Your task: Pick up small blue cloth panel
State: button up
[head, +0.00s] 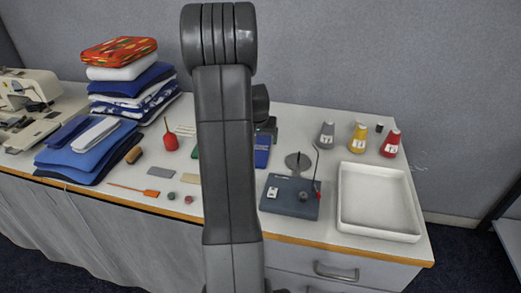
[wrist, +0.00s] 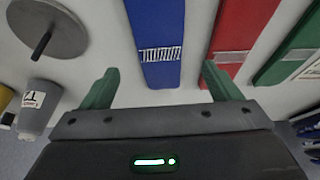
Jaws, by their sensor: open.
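The small blue cloth panel (wrist: 155,25) lies flat on the white table in the wrist view, with a white striped label near its closer end. It also shows in the head view (head: 262,154), partly hidden by my arm. My gripper (wrist: 158,78) is open, its two green fingers spread wide and empty. The panel's closer end lies in line with the gap between the fingertips. The fingers do not appear to touch it, but the exact height above it is unclear. In the head view my gripper is mostly hidden behind the arm.
A red panel (wrist: 240,30) and a green panel (wrist: 292,45) lie beside the blue one. A grey round disc with a post (wrist: 50,28) and a grey cone (wrist: 38,105) stand on the other side. A white tray (head: 379,234) and a dark device (head: 291,204) sit farther right.

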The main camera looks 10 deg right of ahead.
aim_at(261, 147)
jog(key=shift+w+p+x, duration=0.1)
jog(key=shift+p+x, duration=0.05)
jog(key=shift+x, duration=1.25)
jog(key=shift+w+p+x, duration=0.15)
jog(key=shift+x, duration=1.3)
jog(key=shift+r, duration=0.1)
jog(key=c, duration=1.1)
